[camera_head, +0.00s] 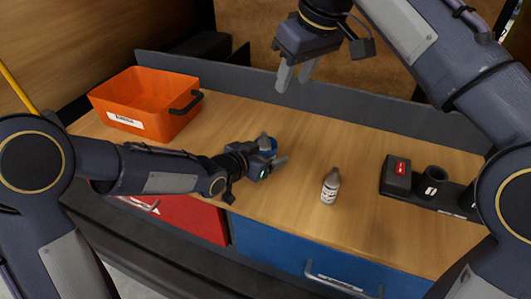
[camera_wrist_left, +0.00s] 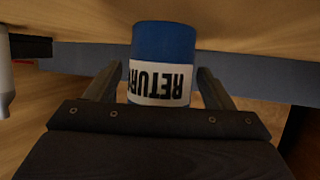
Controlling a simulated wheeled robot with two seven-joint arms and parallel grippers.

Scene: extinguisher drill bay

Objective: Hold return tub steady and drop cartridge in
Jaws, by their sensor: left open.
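The return tub, a small blue cylinder with a white "RETURN" label, stands on the bench, mostly hidden behind my left gripper (camera_head: 272,160) in the head view. In the left wrist view the return tub (camera_wrist_left: 162,60) is between the open fingers of my left gripper (camera_wrist_left: 160,88), with a gap visible at the sides. A small white bottle-shaped item (camera_head: 330,187), likely the cartridge, stands upright on the bench to the right of my left gripper. My right gripper (camera_head: 295,78) hangs above the back of the bench, fingers apart and nothing visible between them.
An orange bin (camera_head: 150,98) with a black handle stands at the back left. A dark holder with a red-topped block (camera_head: 397,172) and a black cup (camera_head: 430,183) is at the right. A grey ledge (camera_head: 350,115) runs along the back. The bench around the white item is clear.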

